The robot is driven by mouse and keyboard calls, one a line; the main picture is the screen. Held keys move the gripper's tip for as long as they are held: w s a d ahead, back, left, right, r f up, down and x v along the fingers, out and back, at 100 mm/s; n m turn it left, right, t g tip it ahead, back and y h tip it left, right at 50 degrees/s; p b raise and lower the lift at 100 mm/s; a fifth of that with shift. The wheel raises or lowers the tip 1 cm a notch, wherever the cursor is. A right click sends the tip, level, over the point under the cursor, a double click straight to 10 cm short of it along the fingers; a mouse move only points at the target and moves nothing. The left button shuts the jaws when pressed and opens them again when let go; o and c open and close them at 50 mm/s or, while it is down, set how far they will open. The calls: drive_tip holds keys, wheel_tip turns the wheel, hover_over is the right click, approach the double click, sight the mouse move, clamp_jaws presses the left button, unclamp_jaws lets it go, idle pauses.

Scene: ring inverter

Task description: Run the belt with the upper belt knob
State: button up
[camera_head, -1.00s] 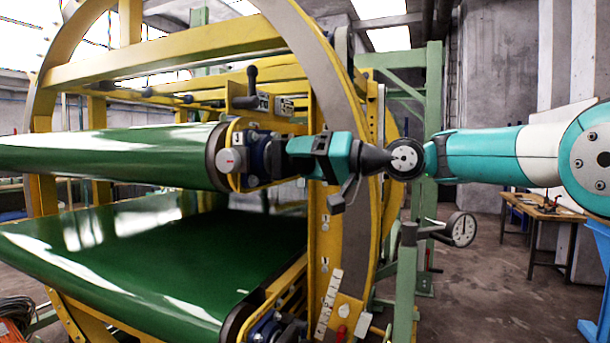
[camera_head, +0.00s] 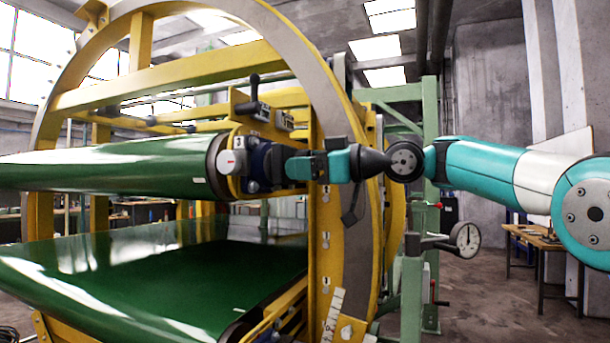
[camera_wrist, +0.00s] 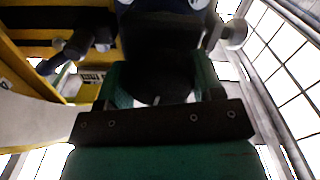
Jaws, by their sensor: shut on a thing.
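The upper belt (camera_head: 110,165) is a green belt around a roller, with a blue-black drive unit (camera_head: 262,166) at its right end. My gripper (camera_head: 300,167) reaches this unit from the right, roughly level. In the wrist view, the green fingers of my gripper (camera_wrist: 156,82) lie on both sides of a dark round knob (camera_wrist: 150,85) with a short pale line on its face. They are shut on this upper belt knob. In the head view the fingers and the unit hide the knob. A pale round cap (camera_head: 232,162) sits left of the unit.
A black-handled lever (camera_head: 250,95) is above the drive unit. The lower green belt (camera_head: 150,265) runs below.

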drive_tip(key=shift+f+n+b, duration=0.15)
drive_tip(key=shift+n+b, duration=0.6)
drive_tip(key=shift+n, duration=1.25)
drive_tip(key=o, duration=0.9)
drive_tip(key=shift+d, duration=0.1)
drive_tip(key=b+v, duration=0.3)
drive_tip(key=v, duration=1.4)
drive_tip(key=shift+d+r+b, duration=0.2)
drive_tip(key=shift+b, duration=0.15)
